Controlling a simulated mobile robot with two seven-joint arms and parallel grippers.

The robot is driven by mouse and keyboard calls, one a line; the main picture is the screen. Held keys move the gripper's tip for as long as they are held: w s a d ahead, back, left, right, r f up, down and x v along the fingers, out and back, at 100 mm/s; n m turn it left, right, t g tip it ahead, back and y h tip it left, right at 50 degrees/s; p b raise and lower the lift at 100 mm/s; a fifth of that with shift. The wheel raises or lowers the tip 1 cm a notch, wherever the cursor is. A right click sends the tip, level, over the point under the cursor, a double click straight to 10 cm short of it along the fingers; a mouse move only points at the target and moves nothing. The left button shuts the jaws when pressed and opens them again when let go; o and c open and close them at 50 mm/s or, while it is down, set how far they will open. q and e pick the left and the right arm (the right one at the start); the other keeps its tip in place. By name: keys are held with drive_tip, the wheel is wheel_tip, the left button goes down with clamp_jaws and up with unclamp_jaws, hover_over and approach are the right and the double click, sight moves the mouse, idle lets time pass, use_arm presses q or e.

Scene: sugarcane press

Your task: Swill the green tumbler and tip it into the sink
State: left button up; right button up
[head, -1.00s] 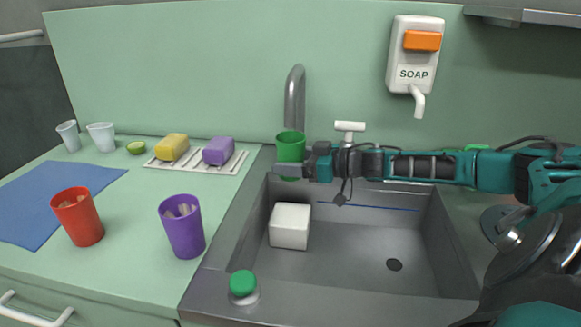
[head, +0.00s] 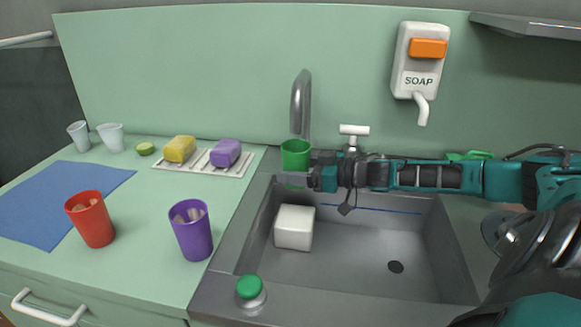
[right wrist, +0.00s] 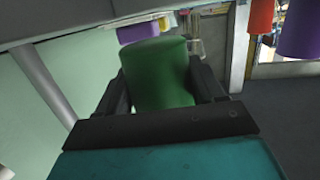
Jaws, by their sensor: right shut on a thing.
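The green tumbler (head: 295,153) is upright under the faucet (head: 301,104), above the back left of the sink (head: 345,268). My right gripper (head: 296,178) is shut on the tumbler, coming from its right side. In the right wrist view the tumbler (right wrist: 158,74) fills the space between the two dark fingers (right wrist: 160,95). I cannot see what is inside the tumbler or whether water is running. My left gripper is not in view.
A white block (head: 294,227) sits in the sink's left part. A green-capped item (head: 250,291) stands on the front rim. Red (head: 90,219) and purple (head: 191,230) tumblers stand on the left counter. A soap dispenser (head: 418,62) hangs on the wall.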

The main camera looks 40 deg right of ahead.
drive_tip(key=shift+w+d+b, duration=0.6)
drive_tip(key=shift+w+d, duration=0.05)
drive_tip(key=shift+d, duration=0.05)
drive_tip(key=shift+w+a+r, duration=0.15)
drive_tip(key=shift+w, duration=0.05)
drive_tip(key=shift+w+a+p, duration=0.4)
drive_tip(key=shift+w+p, duration=0.1)
drive_tip(key=shift+a, duration=0.2)
drive_tip(key=shift+s+a+p, duration=0.6)
drive_tip(key=shift+a+p, duration=0.05)
drive_tip(key=shift+s+d+p, duration=0.5)
drive_tip(key=shift+s+d, duration=0.1)
drive_tip(key=shift+s, duration=0.15)
